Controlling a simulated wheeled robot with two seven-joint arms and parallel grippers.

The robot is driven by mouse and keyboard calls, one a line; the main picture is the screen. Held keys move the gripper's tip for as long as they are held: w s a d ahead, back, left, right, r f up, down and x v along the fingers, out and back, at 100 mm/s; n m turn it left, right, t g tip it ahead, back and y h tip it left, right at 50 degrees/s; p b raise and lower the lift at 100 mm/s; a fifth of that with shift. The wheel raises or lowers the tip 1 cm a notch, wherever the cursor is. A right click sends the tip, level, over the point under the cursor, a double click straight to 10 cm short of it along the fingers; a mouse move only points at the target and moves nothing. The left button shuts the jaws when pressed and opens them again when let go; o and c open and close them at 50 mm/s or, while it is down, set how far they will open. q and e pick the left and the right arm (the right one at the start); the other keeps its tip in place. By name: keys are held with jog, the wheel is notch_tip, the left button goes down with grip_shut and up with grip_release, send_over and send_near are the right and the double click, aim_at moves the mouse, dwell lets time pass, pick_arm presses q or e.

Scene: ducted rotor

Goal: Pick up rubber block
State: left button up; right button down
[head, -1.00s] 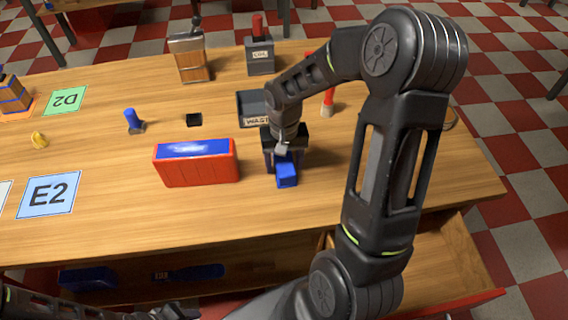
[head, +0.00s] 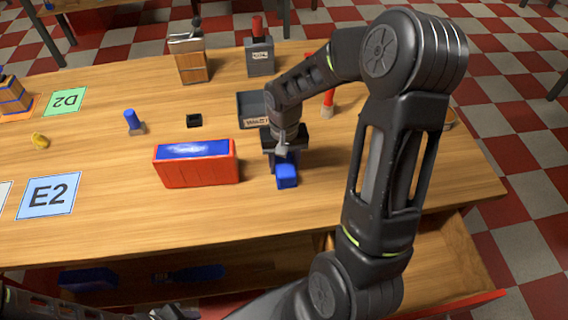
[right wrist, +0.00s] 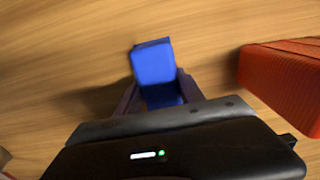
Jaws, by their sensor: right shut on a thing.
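The rubber block, which I take to be the blue block (head: 287,176), is at the middle of the table, right of the red box. My right gripper (head: 283,162) points down over it and is shut on it. In the right wrist view the blue block (right wrist: 153,64) sits between the two fingers (right wrist: 158,92), its far end sticking out past them. Whether the block touches the table is hard to tell. My left gripper is not clearly visible; only part of my left arm shows at the lower left.
A red box with a blue top (head: 196,165) stands close left of the right gripper; it also shows in the right wrist view (right wrist: 285,80). Behind the gripper is a grey waste tray (head: 250,104). A small black square piece (head: 194,121) and a blue-handled stamp (head: 132,121) lie further left.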

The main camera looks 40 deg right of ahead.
aim_at(284, 160)
notch_tip(284, 160, up, 10)
jog(key=shift+r+b, duration=0.1)
jog(key=shift+b, duration=0.2)
dwell(0.5)
